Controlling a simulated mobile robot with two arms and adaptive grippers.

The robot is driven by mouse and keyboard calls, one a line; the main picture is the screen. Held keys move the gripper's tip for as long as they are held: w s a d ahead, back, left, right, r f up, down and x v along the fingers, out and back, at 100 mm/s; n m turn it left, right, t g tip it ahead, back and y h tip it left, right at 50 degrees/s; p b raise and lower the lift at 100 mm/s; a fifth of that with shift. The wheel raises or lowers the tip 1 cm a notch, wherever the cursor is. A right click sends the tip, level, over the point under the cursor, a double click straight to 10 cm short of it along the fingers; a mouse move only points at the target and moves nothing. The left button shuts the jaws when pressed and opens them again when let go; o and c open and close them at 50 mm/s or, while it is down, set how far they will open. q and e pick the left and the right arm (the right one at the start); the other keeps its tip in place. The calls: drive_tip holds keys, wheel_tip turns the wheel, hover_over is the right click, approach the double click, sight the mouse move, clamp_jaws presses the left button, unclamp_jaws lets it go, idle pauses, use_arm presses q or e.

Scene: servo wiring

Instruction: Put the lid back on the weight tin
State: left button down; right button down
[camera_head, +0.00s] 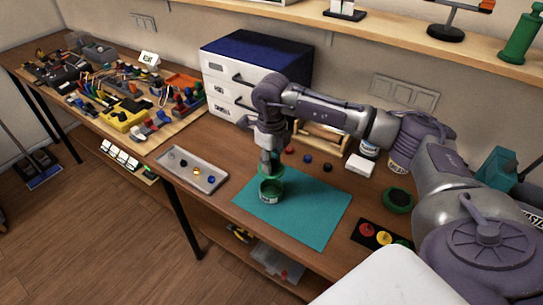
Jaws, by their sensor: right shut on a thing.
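The weight tin (271,194) is a small green round tin with a pale label. It stands upright on the teal mat (317,208), and its open top shows a dark inside. My right gripper (271,160) points down above the tin and is shut on the green lid (272,171). The lid is just above the tin's rim and looks apart from it, but the exact gap is hard to tell. The gripper hides part of the lid. My left gripper is not in view.
A grey tray (184,164) with small knobs lies left of the mat. A white drawer cabinet (228,92) stands behind. A dark panel with coloured buttons (366,234) and a green round dish (398,200) lie to the right. The mat's right part is clear.

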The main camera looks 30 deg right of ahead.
drive_tip(key=shift+f, duration=0.25)
drive_tip(key=shift+f+b, duration=1.6)
drive_tip(key=shift+f, duration=0.65)
drive_tip(key=shift+f+b, duration=0.55)
drive_tip(key=shift+f, duration=0.2)
drive_tip(key=shift+f+b, duration=0.15)
drive_tip(key=shift+b, duration=0.3)
drive_tip(key=shift+c, duration=1.6)
unclamp_jaws()
